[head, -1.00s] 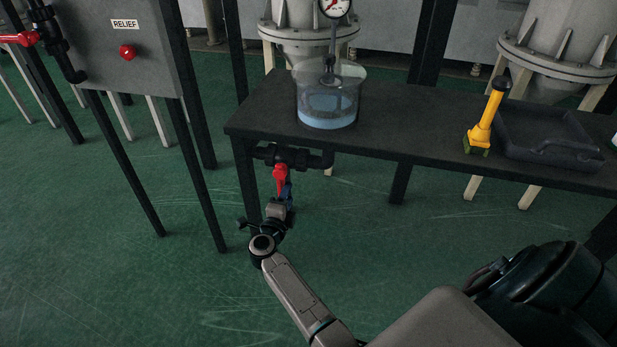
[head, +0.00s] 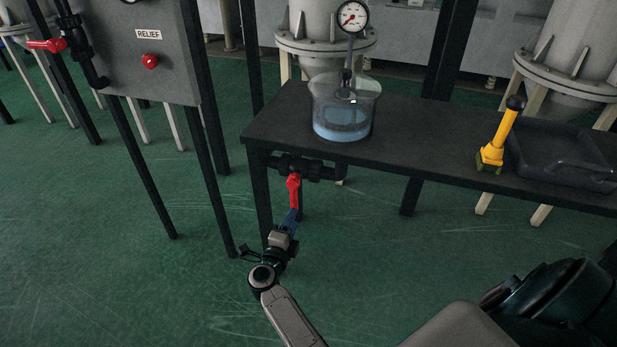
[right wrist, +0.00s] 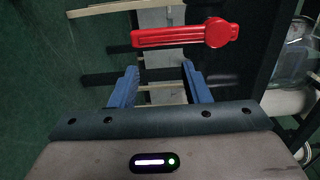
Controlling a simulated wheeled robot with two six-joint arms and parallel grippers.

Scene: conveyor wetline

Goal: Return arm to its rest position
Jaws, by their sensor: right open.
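My right arm reaches in from the bottom of the head view. Its gripper (head: 291,220), with blue fingers, is just below the red valve handle (head: 293,189) under the table's left end. In the right wrist view the blue fingers (right wrist: 159,78) are apart with nothing between them. The red handle (right wrist: 180,35) lies crosswise beyond the fingertips, and a gap shows between it and them. My left gripper is not in view.
The dark table (head: 420,155) holds a clear vessel of bluish liquid (head: 343,110), a yellow tool (head: 497,140) and a black tray (head: 560,178). A grey RELIEF panel (head: 150,65) on black legs stands at left. Green floor (head: 120,270) is open around my arm.

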